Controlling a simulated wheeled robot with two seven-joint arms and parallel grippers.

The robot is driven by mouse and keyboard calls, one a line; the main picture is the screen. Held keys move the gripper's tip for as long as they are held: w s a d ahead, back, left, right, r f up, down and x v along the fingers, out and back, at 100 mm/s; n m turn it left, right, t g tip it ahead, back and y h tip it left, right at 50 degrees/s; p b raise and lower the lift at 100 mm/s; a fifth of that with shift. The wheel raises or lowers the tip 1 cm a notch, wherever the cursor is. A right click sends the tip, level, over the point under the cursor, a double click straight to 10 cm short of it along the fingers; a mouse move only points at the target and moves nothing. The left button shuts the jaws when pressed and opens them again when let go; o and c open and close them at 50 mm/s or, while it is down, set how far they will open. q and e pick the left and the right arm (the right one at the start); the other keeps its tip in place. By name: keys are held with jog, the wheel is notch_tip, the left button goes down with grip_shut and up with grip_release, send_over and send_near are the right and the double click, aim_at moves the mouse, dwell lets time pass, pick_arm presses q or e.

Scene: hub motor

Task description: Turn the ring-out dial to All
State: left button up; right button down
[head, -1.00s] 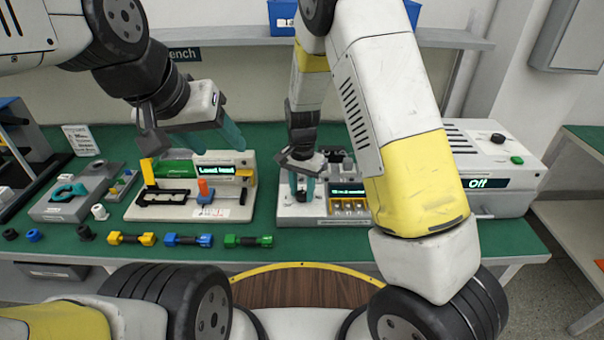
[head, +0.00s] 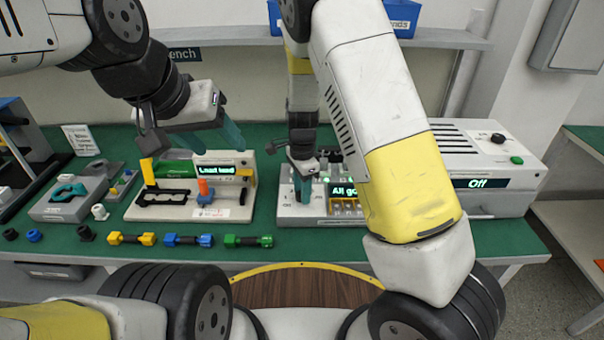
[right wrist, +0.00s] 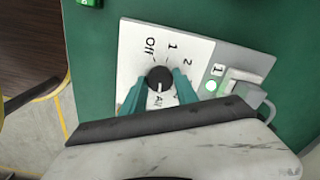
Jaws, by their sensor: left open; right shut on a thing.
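The ring-out dial (right wrist: 160,79) is a round black knob on a white plate marked Off, 1, 2 and All; another mark is partly hidden by a finger. Its white pointer line faces the All mark. My right gripper (right wrist: 158,90) is shut on the dial, with a teal finger on each side. In the head view the right gripper (head: 304,186) stands over the left part of the ring-out box (head: 290,212), hiding the dial. The box's display (head: 343,191) starts with "All go"; my arm covers the remainder. My left gripper (head: 212,142) is open and empty above the load-test board.
The load-test board (head: 150,208) lies left of the ring-out box. Several coloured dumbbell-shaped parts (head: 186,240) lie along the bench front. A grey machine (head: 500,160) with an "Off" display stands right.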

dwell(0.5)
jog(key=c, duration=0.9)
grip_release()
jog(key=shift+c, duration=0.2)
jog(key=shift+r, duration=3.9)
